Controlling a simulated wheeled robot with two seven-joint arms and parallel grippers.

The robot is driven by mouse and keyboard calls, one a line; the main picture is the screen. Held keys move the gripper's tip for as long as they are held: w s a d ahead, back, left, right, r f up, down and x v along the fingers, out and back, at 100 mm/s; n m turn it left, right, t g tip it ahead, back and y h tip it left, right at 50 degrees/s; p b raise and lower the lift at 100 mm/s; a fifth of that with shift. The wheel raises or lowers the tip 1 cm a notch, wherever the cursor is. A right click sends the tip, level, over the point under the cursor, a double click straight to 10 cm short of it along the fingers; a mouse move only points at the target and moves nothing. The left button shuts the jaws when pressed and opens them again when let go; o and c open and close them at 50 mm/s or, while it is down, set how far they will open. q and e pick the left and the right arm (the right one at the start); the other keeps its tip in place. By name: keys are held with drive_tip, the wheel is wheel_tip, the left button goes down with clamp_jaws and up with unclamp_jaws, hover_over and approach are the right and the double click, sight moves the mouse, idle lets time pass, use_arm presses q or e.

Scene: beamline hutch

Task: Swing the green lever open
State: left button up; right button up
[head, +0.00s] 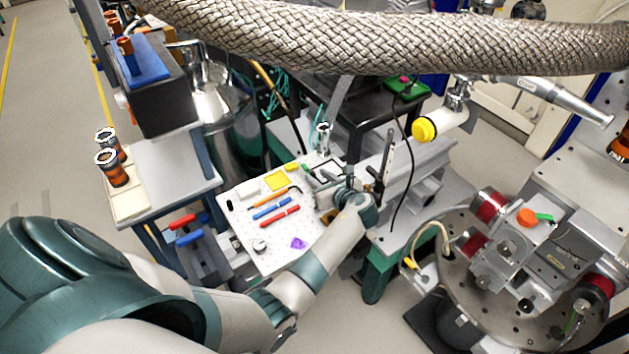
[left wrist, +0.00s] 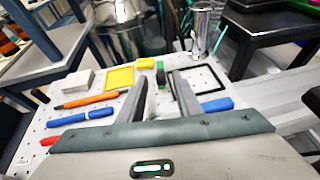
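A small green part (head: 545,217) sticks out beside an orange knob (head: 528,216) on the machine at the right; it looks like a lever, but its pivot is too small to make out. Another small green piece (head: 306,168) lies at the far side of the white pegboard (head: 248,216); it also shows in the left wrist view (left wrist: 160,74), beyond the gap between my fingers. I cannot tell for sure which is the green lever. My left gripper (head: 322,182) is over the pegboard, open and empty, with its two fingers apart in the left wrist view (left wrist: 161,90). My right gripper is not in view.
Blue, red and orange tools and a yellow block (head: 277,181) lie on the pegboard. A braided hose (head: 400,40) crosses the top of the head view. The round perforated table (head: 455,300) is at the right.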

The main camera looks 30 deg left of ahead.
sight(314, 174)
use_arm(q)
drive_tip(key=shift+b+x, duration=0.95)
drive_tip(key=shift+x, duration=0.55)
clamp_jaws()
